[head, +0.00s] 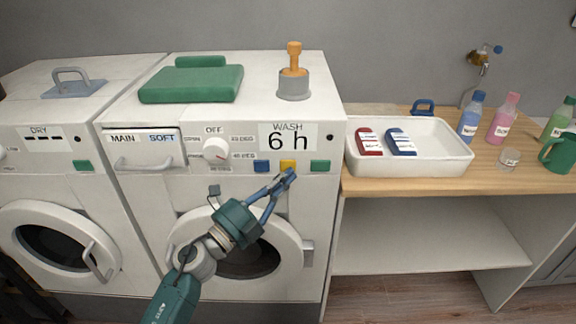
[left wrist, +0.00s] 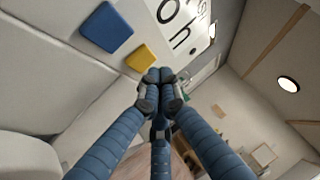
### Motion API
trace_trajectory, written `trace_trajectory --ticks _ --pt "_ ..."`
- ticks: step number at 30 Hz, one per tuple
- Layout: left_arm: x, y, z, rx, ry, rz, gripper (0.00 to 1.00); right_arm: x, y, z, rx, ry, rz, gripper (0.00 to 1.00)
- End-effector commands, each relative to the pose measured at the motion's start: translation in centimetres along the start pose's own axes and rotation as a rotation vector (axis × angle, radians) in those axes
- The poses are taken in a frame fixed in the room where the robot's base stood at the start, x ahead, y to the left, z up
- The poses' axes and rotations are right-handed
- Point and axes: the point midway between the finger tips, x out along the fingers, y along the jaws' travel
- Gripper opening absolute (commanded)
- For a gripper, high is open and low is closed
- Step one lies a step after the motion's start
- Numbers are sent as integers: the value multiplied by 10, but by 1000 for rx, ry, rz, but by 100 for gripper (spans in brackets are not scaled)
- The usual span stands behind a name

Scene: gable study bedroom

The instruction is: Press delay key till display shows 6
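The washer's display (head: 289,137) reads "WASH 6 h"; part of it shows in the left wrist view (left wrist: 187,25). Below it are a blue key (head: 261,166), a yellow key (head: 288,164) and a green key (head: 320,166). No key lettering is readable. My left gripper (head: 288,175) is at the yellow key, covering its lower edge in the head view. In the left wrist view, its fingertips (left wrist: 160,76) are together and empty, beside the yellow key (left wrist: 141,57); the blue key (left wrist: 106,27) is farther left. Contact cannot be told. My right gripper is not in view.
The washer's dial (head: 215,149) and drawer (head: 142,151) are left of the keys. Its round door (head: 297,240) is below, behind my left arm. A dryer (head: 57,190) stands left. At right, a wooden counter (head: 500,178) holds a white tray (head: 420,167) and bottles.

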Motion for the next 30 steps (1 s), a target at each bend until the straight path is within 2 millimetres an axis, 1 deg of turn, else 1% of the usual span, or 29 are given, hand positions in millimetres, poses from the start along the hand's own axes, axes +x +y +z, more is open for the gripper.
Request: trace_trajectory --ticks 8,14,21,30 --pt "-4 -2 -3 -1 0 1 0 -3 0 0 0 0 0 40" --pt "-17 -8 -16 -1 0 2 0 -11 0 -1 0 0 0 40" --pt "-32 -13 -30 -1 0 1 0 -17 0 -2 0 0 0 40" --pt "-35 -14 -33 0 0 0 0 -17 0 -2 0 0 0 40"
